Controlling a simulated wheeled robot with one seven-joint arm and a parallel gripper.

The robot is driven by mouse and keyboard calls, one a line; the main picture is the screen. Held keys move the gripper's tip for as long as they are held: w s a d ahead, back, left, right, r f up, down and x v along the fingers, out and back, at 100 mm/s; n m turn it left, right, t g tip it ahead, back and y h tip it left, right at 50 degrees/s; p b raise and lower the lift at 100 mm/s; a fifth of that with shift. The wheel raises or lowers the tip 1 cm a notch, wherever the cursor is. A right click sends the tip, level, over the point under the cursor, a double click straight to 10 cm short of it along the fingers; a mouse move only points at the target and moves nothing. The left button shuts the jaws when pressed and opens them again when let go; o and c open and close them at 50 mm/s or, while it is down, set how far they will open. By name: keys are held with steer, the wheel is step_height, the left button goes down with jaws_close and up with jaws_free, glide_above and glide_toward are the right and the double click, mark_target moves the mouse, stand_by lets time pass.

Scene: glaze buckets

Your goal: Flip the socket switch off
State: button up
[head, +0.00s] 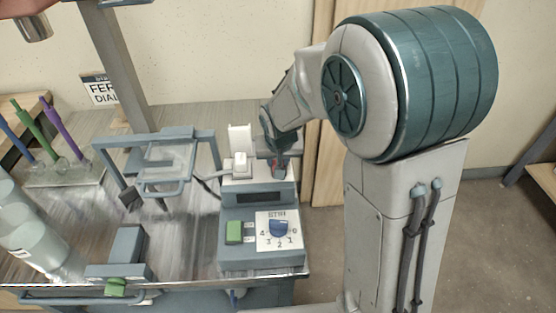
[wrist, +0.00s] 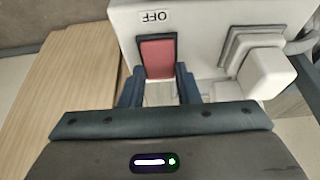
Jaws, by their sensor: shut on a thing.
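The socket switch is a red rocker in a dark frame on a white socket box, in the wrist view (wrist: 157,57). An upside-down "OFF" label sits above it there. The white socket box (wrist: 200,18) also shows in the head view (head: 229,178), on top of the grey dial unit. My gripper (wrist: 160,82) has its two dark fingers at either side of the lower end of the switch and is shut on it. In the head view my gripper (head: 279,165) comes down at the right end of the box and hides most of the switch.
A white plug (wrist: 268,72) sits in the socket beside the switch. The grey unit (head: 262,258) below has a green button (head: 234,232) and a blue dial knob (head: 278,228). A wire-like grey stand (head: 165,180) stands to the left.

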steer(key=o, duration=1)
steer(key=p+v, duration=0.2)
steer(key=v, duration=1.2)
steer(key=shift+f, duration=0.1)
